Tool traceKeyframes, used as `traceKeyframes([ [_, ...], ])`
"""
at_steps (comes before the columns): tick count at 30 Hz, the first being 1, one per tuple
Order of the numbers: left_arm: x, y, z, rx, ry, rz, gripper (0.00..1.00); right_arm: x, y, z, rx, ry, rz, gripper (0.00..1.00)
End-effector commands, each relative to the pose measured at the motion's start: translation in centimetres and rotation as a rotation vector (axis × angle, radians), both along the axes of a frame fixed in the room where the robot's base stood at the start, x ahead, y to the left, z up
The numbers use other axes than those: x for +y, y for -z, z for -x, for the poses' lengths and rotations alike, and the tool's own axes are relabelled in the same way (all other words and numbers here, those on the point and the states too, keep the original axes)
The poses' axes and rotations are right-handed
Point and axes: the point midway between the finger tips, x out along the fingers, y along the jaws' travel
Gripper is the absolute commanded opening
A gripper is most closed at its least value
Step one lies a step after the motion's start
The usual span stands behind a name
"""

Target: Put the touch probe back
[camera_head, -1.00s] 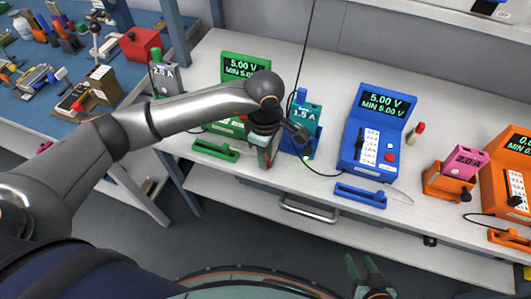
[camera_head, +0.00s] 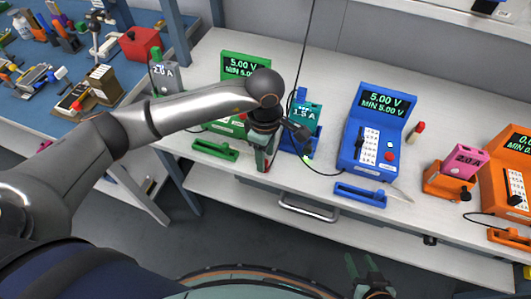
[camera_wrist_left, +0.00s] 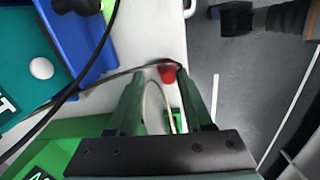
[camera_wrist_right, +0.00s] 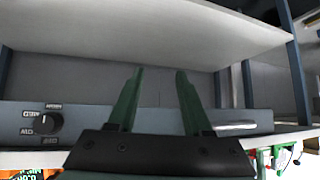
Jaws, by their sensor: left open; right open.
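My left gripper (camera_head: 265,157) is open at the bench's front edge, beside the blue stand (camera_head: 297,141) that holds a teal 1.5 A cell (camera_head: 306,117). A small red piece (camera_wrist_left: 168,75), possibly part of the touch probe, lies just past and between its fingertips in the left wrist view. A black cable (camera_wrist_left: 100,88) runs up to it, and a pale curved strand shows between the fingers. The probe's full shape is hidden. An empty-looking green holder (camera_head: 215,150) lies left of the gripper. My right gripper (camera_wrist_right: 154,80) is open and empty, low in front of the bench.
The blue tester (camera_head: 376,130) has a blue holder (camera_head: 360,194) in front. An orange tester (camera_head: 508,175) and a pink cell (camera_head: 466,161) stand at the right. A green tester (camera_head: 243,70) stands behind my left arm. A drawer handle (camera_head: 308,208) projects below the bench edge.

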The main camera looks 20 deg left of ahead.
Motion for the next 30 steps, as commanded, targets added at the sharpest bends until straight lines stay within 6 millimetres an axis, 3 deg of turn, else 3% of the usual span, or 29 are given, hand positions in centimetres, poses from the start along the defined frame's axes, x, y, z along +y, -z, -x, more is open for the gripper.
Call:
traceKeyframes([
  [9,0.0,-6.8,-0.2,-0.009,0.001,0.002,0.51,0.0,0.4,0.0,-0.001,0.001,0.0,0.5],
  [15,0.0,-10.3,-0.2,-0.008,0.001,0.002,0.51,-0.1,0.6,0.0,0.0,0.001,0.001,0.5],
  [21,0.0,-11.7,-0.1,-0.004,0.0,0.001,0.51,-0.1,0.7,0.0,0.001,0.001,0.001,0.5],
  [29,0.0,-11.8,-0.1,-0.003,0.0,0.001,0.51,-0.1,0.7,0.0,0.002,0.001,0.001,0.5],
  [30,0.0,-11.8,-0.1,-0.003,0.0,0.001,0.51,-0.1,0.7,0.0,0.002,0.001,0.001,0.46],
])
